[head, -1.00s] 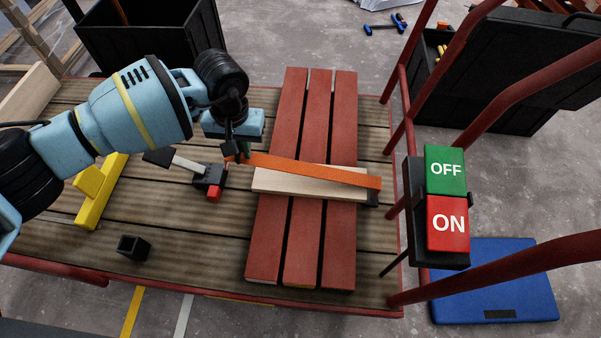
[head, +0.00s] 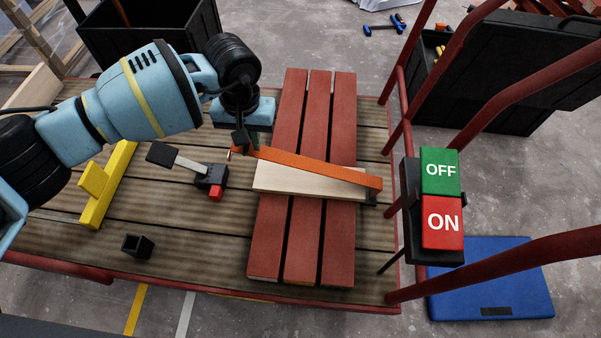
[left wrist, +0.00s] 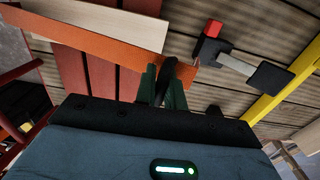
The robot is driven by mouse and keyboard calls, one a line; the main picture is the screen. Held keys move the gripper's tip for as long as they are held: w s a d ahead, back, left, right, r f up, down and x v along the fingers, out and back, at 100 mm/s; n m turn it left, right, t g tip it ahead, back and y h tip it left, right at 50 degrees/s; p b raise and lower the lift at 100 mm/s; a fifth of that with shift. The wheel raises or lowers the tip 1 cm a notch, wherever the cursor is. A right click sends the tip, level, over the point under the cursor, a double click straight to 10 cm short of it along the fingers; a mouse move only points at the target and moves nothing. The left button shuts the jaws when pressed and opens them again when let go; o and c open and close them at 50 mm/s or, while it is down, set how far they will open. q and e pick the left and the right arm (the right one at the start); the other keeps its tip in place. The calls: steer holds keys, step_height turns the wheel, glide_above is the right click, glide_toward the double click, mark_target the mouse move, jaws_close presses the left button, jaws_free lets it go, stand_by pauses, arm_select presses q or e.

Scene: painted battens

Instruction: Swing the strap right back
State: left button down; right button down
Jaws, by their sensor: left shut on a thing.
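The strap (head: 320,168) is an orange bar lying aslant over a pale batten (head: 305,181) and three red battens (head: 302,240). Its right end is by a small dark block at the right edge of the red battens. My left gripper (head: 242,147) is shut on the strap near its left end, just left of the red battens. In the left wrist view, the green fingers (left wrist: 163,86) close around a dark piece at the orange strap (left wrist: 105,45); the exact grip is partly hidden. My right gripper is not in view.
A black clamp with a red tip (head: 210,178), a yellow bar (head: 108,190) and a small black square cup (head: 137,246) lie on the slatted deck. An OFF/ON box (head: 441,200) and red rails stand at right. A black crate (head: 150,35) stands behind.

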arm_select(q)
steer(key=shift+s+d+r, duration=0.1)
steer(key=shift+d+r, duration=0.15)
steer(key=shift+d, duration=0.2)
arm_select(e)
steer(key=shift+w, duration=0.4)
arm_select(q)
steer(key=shift+d+r, duration=0.1)
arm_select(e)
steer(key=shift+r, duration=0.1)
